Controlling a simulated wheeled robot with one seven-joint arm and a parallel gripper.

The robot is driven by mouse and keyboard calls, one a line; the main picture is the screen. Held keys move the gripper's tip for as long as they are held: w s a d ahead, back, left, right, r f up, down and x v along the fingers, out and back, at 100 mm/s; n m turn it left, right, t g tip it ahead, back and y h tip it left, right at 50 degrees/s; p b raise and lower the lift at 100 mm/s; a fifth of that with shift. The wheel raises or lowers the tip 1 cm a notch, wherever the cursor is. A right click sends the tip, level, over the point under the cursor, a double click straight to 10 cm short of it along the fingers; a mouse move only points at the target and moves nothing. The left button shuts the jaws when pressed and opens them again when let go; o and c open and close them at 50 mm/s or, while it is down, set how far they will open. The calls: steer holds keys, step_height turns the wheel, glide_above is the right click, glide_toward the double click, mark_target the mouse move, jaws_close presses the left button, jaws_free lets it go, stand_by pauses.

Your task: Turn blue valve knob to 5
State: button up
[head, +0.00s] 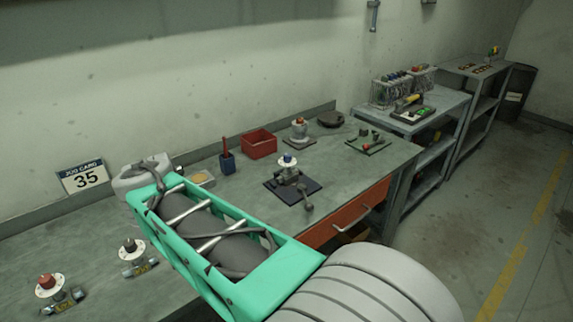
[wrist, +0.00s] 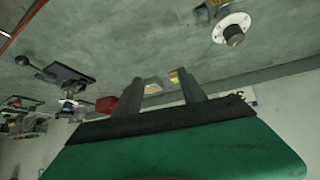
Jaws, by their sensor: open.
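The blue valve knob (head: 288,158) sits on top of a metal gate valve (head: 288,175), which stands on a dark plate (head: 304,190) on the workbench. A lever with a round end sticks out at the plate's front. In the wrist view, which looks upside down, the blue knob (wrist: 67,107) is small at the left, and its dial marks are too small to read. My gripper (wrist: 159,82) is open, its two grey fingers apart with nothing held between them. It is well away from the blue knob. In the head view my green arm hides the fingers.
A valve with a black knob (head: 130,245) and one with a red knob (head: 46,281) stand at the left. An orange drawer (head: 347,213) fronts the bench.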

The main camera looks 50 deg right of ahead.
steer(key=w+d+f+m+h+b, duration=0.2)
steer(key=w+d+f, duration=0.1)
steer(key=d, duration=0.3)
steer(key=w+d+f+m+h+b, duration=0.2)
steer(key=d+b, duration=0.1)
steer(key=d, duration=0.3)
steer(key=m+g+h+b, duration=0.7)
steer(key=m+h+b, duration=0.2)
steer(key=h+b, duration=0.15)
glide_toward(290, 154)
steer(key=shift+y, duration=0.35)
steer(key=d, duration=0.3)
steer(key=d+b, duration=0.1)
steer(key=shift+w+d+f, duration=0.25)
steer(key=shift+w+f, duration=0.05)
steer(key=shift+m, duration=0.3)
steer(key=d, duration=0.7)
steer(key=shift+s+d+r+p, duration=0.3)
steer(key=shift+s+d+p, duration=0.05)
steer(key=shift+s+d, duration=0.05)
steer(key=shift+c, duration=0.5)
jaws_close()
